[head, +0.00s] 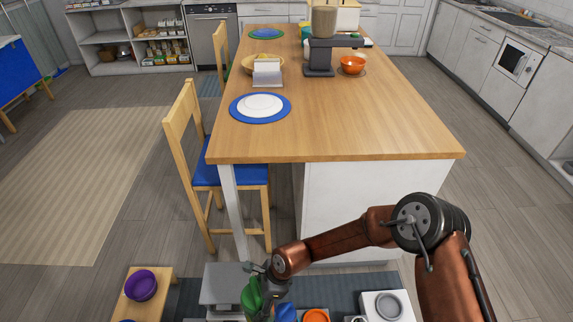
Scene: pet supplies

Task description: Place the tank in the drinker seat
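My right arm comes in from the right, and its gripper (268,283) is low at the bottom middle of the head view. A green rounded thing (253,298) is right at the gripper, partly hidden by it. I cannot tell whether the fingers are closed on it or only beside it. A blue thing (286,312) is just right of it, cut off by the bottom edge. A white base with a round grey ring (388,306) lies at the bottom right; it may be the drinker seat. I cannot tell for sure which thing is the tank. My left gripper is not in view.
A grey box-like stand (222,284) is left of the gripper. An orange bowl (316,316) is at the bottom edge. A purple bowl (141,285) sits on a wooden bench (163,277). A kitchen island (330,135) and chair (190,140) stand beyond.

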